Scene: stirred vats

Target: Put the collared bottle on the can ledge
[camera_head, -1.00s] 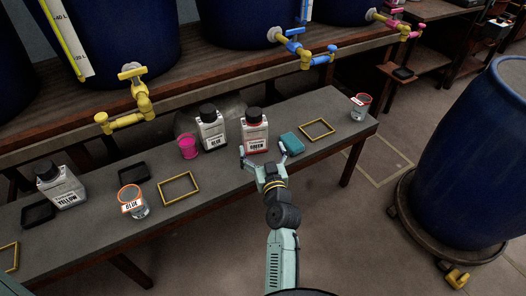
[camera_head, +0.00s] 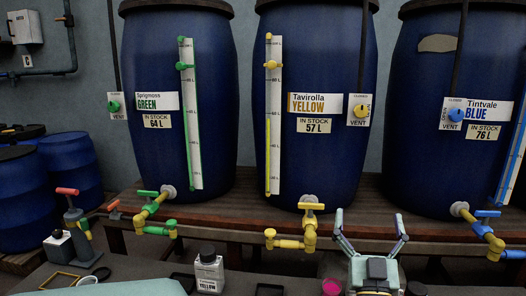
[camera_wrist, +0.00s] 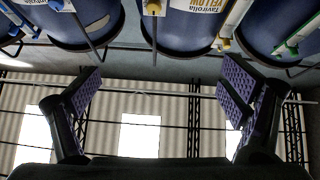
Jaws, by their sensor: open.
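In the head view, a white bottle with a dark cap and a YELLOW label (camera_head: 208,272) stands on the low front bench. A smaller pale bottle with a dark cap (camera_head: 58,246) stands further left. I cannot tell which bottle, if either, is the collared one, and I cannot make out a can ledge. My gripper (camera_head: 369,222) is raised in front of the vats, right of the YELLOW bottle, its fingers pointing up. In the wrist view, my gripper (camera_wrist: 163,92) is open with nothing between its fingers.
Blue vats labelled green (camera_head: 180,100), yellow (camera_head: 310,100) and blue (camera_head: 440,150) stand on a wooden shelf (camera_head: 240,212) with taps jutting forward. A pink cup (camera_head: 331,287) is beside my arm. A lever-handled device (camera_head: 78,232) stands at left.

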